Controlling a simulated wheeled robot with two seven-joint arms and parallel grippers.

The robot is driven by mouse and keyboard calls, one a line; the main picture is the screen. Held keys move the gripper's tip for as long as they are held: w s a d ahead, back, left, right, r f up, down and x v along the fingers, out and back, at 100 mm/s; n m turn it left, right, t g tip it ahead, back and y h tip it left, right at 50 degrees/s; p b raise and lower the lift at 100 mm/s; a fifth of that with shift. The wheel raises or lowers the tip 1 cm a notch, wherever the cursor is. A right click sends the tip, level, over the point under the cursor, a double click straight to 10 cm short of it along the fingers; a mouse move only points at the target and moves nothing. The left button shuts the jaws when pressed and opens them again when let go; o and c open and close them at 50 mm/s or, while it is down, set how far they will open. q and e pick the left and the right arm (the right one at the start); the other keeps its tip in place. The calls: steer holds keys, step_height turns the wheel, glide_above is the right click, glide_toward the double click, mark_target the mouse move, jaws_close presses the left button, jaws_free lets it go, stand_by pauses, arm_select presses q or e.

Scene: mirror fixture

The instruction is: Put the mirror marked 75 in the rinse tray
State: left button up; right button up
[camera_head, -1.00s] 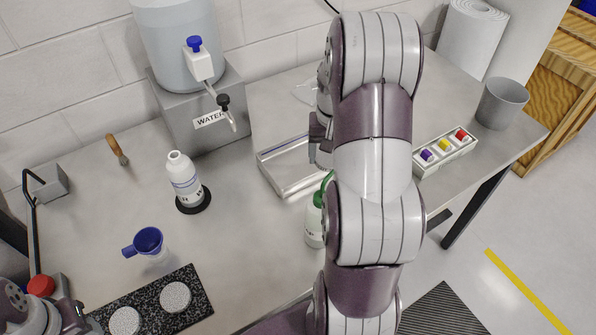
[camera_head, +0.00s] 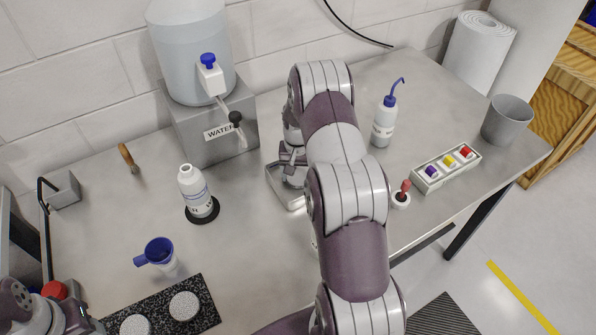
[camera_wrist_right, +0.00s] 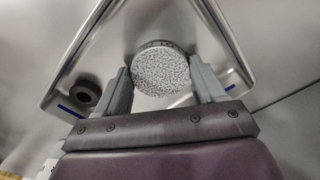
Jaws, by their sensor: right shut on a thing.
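A round disc with a speckled grey face (camera_wrist_right: 161,71) is held between the two fingers of my right gripper (camera_wrist_right: 162,82) in the right wrist view. In the head view my right gripper (camera_head: 291,160) is over the tray (camera_head: 284,196), which my right arm partly covers. I cannot tell whether the disc touches the tray. My left gripper (camera_head: 72,318) is partly in view at the bottom left; its fingers are unclear.
Two similar discs (camera_head: 184,306) lie on a black speckled slab. A white bottle (camera_head: 198,190), blue cup (camera_head: 158,251) and water container (camera_head: 192,50) stand left of the tray. A wash bottle (camera_head: 384,122), block holder (camera_head: 446,168) and grey bin (camera_head: 507,120) stand to the right.

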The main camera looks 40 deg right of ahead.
mark_target(298, 177)
steer(key=shift+s+f, duration=0.1)
steer(key=shift+f, duration=0.1)
steer(key=o, duration=1.1)
steer(key=shift+o, duration=0.2)
steer(key=shift+r, duration=0.65)
step_height(298, 177, up, 11)
steer(key=b, duration=0.2)
steer(key=shift+a+r, duration=0.1)
steer(key=shift+r, duration=0.1)
